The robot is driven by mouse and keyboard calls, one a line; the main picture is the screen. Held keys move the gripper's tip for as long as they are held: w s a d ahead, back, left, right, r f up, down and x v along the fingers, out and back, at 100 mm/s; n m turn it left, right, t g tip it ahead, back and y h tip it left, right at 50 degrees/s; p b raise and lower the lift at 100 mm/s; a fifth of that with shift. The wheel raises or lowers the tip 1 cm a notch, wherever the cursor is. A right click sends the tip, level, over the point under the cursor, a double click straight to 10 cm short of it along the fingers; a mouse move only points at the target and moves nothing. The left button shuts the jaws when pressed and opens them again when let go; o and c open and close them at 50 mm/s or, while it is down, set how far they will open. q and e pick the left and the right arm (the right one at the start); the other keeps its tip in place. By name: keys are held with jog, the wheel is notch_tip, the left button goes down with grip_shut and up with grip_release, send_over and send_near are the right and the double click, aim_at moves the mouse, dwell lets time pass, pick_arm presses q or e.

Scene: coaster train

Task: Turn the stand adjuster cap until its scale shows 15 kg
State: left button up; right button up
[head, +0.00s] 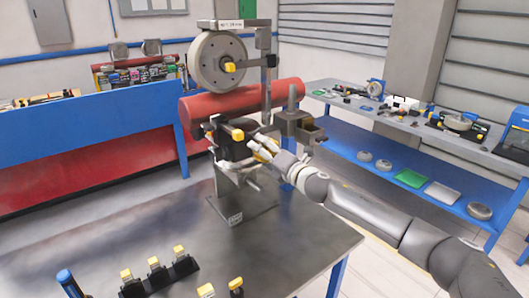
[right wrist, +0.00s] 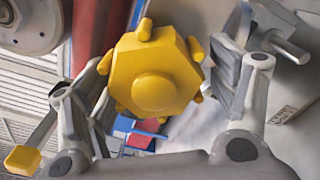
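The stand (head: 236,206) stands on the grey table with a large wheel (head: 217,62) at its top. In the right wrist view a yellow lobed cap with a hexagonal face and round centre (right wrist: 155,80) sits between the fingers of my right gripper (right wrist: 165,85). The fingers are open, one on each side, with small gaps to the cap. In the head view my right gripper (head: 262,150) is at the stand's middle, partly hiding the cap. No scale or kg reading is legible. My left gripper is out of view.
Several small yellow-topped pieces (head: 154,264) and a blue-capped tool (head: 68,282) are at the table's front. The table's right part is clear.

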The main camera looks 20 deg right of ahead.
jog(key=shift+r, duration=0.15)
jog(key=shift+s, duration=0.1)
jog(key=v, duration=1.2)
dwell(0.5)
